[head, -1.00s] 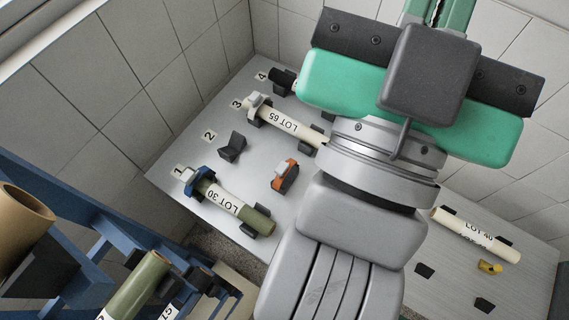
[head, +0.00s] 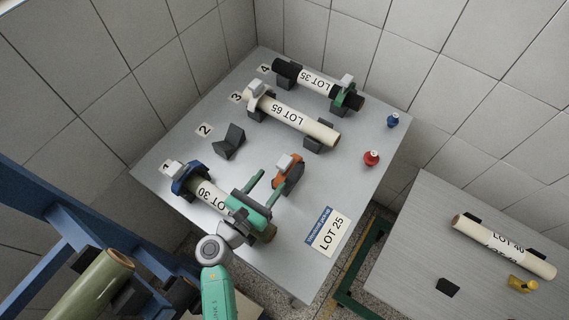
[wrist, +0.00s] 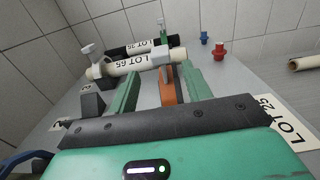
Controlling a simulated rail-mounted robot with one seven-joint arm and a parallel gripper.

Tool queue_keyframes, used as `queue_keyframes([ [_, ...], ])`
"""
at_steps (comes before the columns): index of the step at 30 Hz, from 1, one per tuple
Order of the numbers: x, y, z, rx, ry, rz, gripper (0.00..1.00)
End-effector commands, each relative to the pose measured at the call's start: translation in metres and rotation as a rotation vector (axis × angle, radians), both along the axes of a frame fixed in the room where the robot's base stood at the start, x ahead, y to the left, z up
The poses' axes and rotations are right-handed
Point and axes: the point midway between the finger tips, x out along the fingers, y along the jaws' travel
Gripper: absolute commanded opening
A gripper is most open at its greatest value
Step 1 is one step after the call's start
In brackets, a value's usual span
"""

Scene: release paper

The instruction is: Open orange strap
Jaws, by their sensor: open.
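The orange strap (head: 290,174) sits on a dark cradle near the middle of the table, with a pale knob (head: 287,161) on top. No roll lies in this cradle. Whether the strap is latched is too small to tell. In the wrist view the orange strap (wrist: 167,90) stands between the two green fingers of my gripper (wrist: 161,76), a little ahead. I see no contact.
The LOT 30 roll (head: 208,194) lies close under my gripper, with a blue strap (head: 190,178). The LOT 65 roll (head: 300,121) and LOT 35 roll (head: 318,82) lie behind. An empty cradle (head: 229,142) is at left. A LOT 25 sign (head: 328,232) lies at front right.

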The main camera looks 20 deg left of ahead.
Motion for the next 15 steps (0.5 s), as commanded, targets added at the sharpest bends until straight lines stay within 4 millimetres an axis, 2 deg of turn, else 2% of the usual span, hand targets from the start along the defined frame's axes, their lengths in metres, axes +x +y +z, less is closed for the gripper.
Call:
queue_keyframes([
  [9,0.054,-0.009,0.002,0.008,-0.002,-0.004,0.49],
  [15,0.075,-0.013,0.002,0.008,-0.002,-0.004,0.49],
])
